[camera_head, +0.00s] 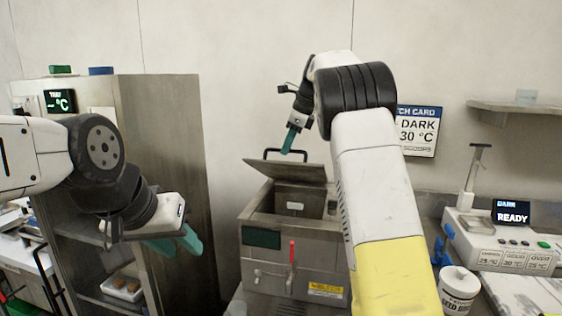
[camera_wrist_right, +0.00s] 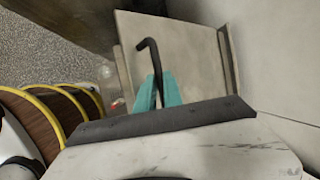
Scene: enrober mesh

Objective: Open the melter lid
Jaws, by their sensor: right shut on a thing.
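The melter (camera_head: 262,240) is a steel box with a red lever on its front, standing in the middle of the head view. Its lid (camera_head: 300,171) is tilted up, and the opening below it shows. My right gripper (camera_head: 288,143) is above the lid at its black handle (camera_head: 270,153). In the right wrist view, the teal fingers (camera_wrist_right: 160,92) are shut on the black bar of the handle (camera_wrist_right: 152,55), with the lid plate (camera_wrist_right: 190,60) behind. My left gripper (camera_head: 178,243) hangs at the left, away from the melter; its finger gap is not clear.
A steel cabinet (camera_head: 185,150) with shelves and a tray (camera_head: 122,288) stands at the left. At the right are a white machine (camera_head: 500,240) reading READY, a white tub (camera_head: 458,288) and a wall shelf (camera_head: 520,106). A sign (camera_head: 417,130) hangs on the back wall.

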